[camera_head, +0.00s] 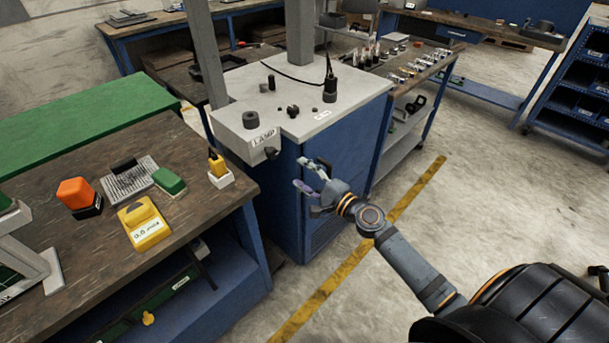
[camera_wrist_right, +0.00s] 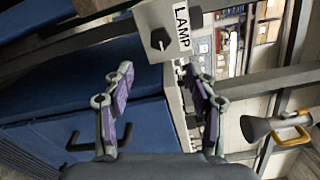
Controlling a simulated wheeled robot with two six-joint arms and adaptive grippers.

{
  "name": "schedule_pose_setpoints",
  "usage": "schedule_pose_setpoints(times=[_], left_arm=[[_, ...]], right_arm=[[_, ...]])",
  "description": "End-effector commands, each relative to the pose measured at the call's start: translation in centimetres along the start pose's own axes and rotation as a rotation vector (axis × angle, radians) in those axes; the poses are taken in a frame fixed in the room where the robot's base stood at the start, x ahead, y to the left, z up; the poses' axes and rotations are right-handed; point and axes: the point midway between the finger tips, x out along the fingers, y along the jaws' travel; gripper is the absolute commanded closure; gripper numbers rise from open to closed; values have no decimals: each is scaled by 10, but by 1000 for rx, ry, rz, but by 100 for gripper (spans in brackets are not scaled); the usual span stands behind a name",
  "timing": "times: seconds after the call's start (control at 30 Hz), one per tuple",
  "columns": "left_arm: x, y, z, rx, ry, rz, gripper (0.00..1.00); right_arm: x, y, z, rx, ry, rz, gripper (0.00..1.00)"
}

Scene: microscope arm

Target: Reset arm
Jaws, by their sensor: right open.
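My right gripper (camera_head: 312,178) is open and empty in front of the blue cabinet. In the right wrist view its two purple-padded fingers (camera_wrist_right: 158,72) are spread apart with nothing between them. Beyond them is a grey box labelled LAMP (camera_wrist_right: 152,20) with a dark knob (camera_wrist_right: 160,38). In the head view this labelled box (camera_head: 245,135) sits at the front left of the grey-topped blue cabinet (camera_head: 345,140), with the knob (camera_head: 271,153) on its front. The gripper is below and right of the knob, apart from it. My left gripper is out of view.
A dark workbench (camera_head: 120,215) at left holds an orange block (camera_head: 75,192), a yellow block (camera_head: 143,222) and a green-topped brush (camera_head: 168,181). A cart (camera_head: 430,75) with several small parts stands behind the cabinet. The floor at right is open, with a yellow line (camera_head: 350,260).

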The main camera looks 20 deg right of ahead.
Motion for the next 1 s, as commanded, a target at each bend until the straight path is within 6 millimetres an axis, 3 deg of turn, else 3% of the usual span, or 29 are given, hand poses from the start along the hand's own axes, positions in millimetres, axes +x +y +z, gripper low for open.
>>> schedule_pose_setpoints(times=[0.53, 0.63, 0.67, 0.77, 0.87, 1.0], left_arm=[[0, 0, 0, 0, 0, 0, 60], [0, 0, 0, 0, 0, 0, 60], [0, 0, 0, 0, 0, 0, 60], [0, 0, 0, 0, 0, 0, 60], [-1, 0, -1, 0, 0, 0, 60], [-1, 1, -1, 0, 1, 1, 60]], right_arm=[[-4, 0, 0, -1, 1, 1, 43], [-6, 16, -11, -34, 27, 29, 43], [-8, 27, -18, -59, 44, 49, 43], [-20, 85, -52, -192, 120, 167, 43], [-47, 163, -88, -370, 182, 345, 43], [-105, 270, -120, -609, 190, 623, 43]])
